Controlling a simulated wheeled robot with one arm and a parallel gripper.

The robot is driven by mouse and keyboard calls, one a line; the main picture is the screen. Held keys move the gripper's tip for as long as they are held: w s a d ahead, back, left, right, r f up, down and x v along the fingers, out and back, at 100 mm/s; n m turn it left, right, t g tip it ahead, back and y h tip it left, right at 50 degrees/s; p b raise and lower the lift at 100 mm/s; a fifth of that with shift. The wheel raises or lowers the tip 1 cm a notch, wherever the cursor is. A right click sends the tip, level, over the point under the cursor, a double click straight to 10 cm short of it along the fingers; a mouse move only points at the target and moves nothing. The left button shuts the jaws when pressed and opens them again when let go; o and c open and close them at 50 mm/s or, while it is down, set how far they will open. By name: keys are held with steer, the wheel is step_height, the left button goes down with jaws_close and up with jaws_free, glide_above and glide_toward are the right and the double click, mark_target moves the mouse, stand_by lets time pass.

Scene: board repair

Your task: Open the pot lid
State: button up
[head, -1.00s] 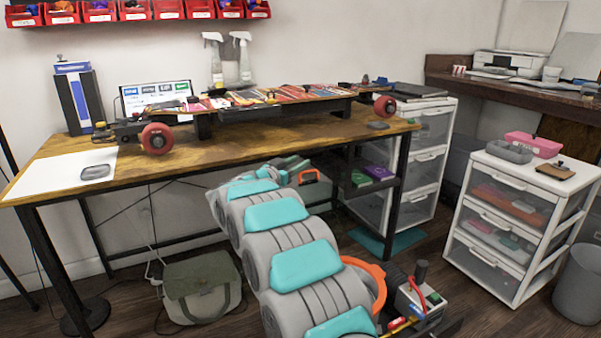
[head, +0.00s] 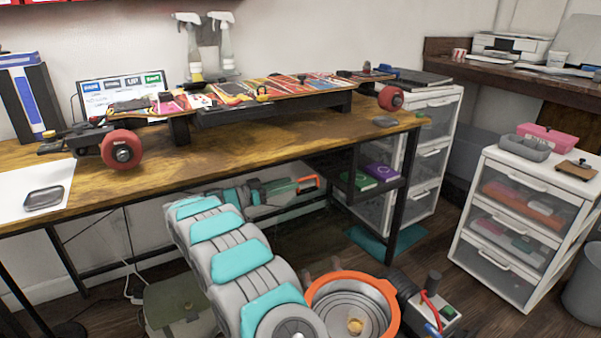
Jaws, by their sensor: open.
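A round orange-rimmed pot (head: 391,297) stands low in the front of the head view, right of my arm. Inside the rim is a grey, ringed metal surface with a small brass knob-like piece (head: 355,326) at its middle. I cannot tell whether this surface is a lid or the pot's inside. The pot's lower part is cut off by the frame. My grey and teal arm reaches away to the left of the pot and bends right under the table. My gripper (head: 307,184), with orange at its tip, appears small there, open and well apart from the pot.
A wooden table (head: 250,160) bears a skateboard (head: 270,92) with red wheels. A small device (head: 437,312) with a red cable stands right of the pot. White drawer units (head: 525,210) stand at the right. A green bag (head: 180,305) lies left of my arm. Floor shows between table and drawers.

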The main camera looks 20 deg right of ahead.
mark_target(301, 180)
steer(key=d, duration=0.2)
steer(key=w+d, duration=0.1)
steer(key=d, duration=0.4)
steer(key=shift+w+d+f, duration=0.1)
steer(key=shift+w+d, duration=0.2)
steer(key=shift+c, duration=0.4)
jaws_close()
stand_by(0.9)
